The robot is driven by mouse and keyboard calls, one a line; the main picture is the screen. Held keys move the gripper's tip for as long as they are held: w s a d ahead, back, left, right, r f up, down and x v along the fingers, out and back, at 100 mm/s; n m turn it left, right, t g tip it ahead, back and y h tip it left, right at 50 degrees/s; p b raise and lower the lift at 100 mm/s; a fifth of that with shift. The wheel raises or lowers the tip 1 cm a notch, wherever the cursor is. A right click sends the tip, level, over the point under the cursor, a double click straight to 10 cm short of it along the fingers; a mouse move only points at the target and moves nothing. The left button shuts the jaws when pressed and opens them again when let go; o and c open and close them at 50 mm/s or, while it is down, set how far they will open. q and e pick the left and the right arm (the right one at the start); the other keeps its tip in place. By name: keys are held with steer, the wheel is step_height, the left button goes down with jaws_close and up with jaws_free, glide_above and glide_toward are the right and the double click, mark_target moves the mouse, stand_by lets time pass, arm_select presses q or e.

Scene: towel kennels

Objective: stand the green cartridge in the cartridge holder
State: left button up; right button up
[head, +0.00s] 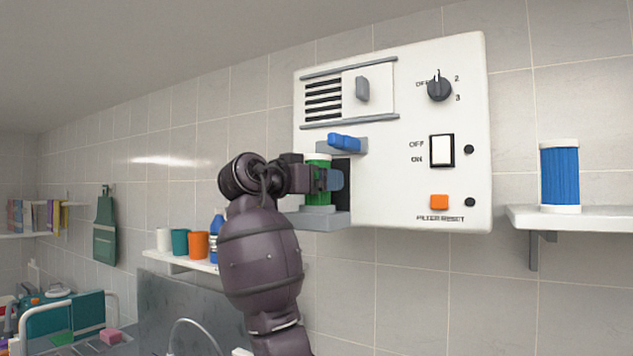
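The green cartridge (316,198) is upright with a pale top cap, low on the left of the white wall panel. It is over the grey ledge of the cartridge holder (322,221), in front of a dark recess; I cannot tell whether its base touches the ledge. A blue lever (345,142) on a grey bracket is above it. My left gripper (328,180) reaches in from the left with its fingers around the cartridge's middle and looks shut on it. The gripper hides much of the cartridge. My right gripper is not in view.
The panel (400,200) also carries a vent slider, a dial (439,88), a rocker switch (441,151) and an orange button (439,202). A blue cartridge (560,176) stands on the right shelf (590,218). Cups and a blue bottle (217,236) stand on a shelf behind my arm.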

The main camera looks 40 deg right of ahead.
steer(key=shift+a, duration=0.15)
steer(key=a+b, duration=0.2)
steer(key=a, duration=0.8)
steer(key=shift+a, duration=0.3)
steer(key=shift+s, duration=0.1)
